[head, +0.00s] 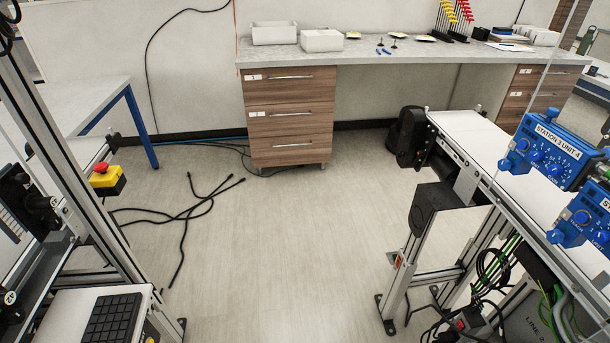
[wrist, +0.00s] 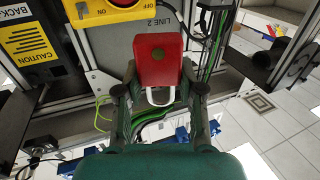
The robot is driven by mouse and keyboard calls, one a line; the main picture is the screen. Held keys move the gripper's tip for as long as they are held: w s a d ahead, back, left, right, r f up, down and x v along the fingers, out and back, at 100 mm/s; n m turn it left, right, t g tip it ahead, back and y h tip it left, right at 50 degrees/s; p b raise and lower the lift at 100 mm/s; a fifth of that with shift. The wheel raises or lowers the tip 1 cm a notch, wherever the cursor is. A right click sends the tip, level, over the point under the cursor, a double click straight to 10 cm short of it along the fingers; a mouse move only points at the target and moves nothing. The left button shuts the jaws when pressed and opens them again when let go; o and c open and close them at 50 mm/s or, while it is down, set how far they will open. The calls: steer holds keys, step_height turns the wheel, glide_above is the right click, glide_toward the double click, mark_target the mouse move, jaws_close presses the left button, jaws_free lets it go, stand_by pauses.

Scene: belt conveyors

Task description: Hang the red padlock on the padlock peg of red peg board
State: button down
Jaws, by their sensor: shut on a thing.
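The red padlock (wrist: 158,58) is in the middle of the wrist view, between the fingers of my gripper (wrist: 158,72). My gripper is shut on its red body. Its pale shackle (wrist: 160,97) points toward the bottom of the picture, toward my palm. My gripper does not show in the head view. I cannot make out a red peg board or a padlock peg in either view.
In the head view, a conveyor (head: 490,150) stands at right, a drawer bench (head: 290,118) at back. Loose black cables (head: 195,205) cross otherwise open floor.

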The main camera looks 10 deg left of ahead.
steer(key=w+a+r+n+t+y, duration=0.3)
steer(key=w+a+n+t+y, duration=0.3)
steer(key=w+a+n+y, duration=0.4)
steer(key=shift+w+a+t+y, duration=0.2)
steer(key=shift+a+t+y, duration=0.1)
steer(key=shift+a+y, duration=1.55)
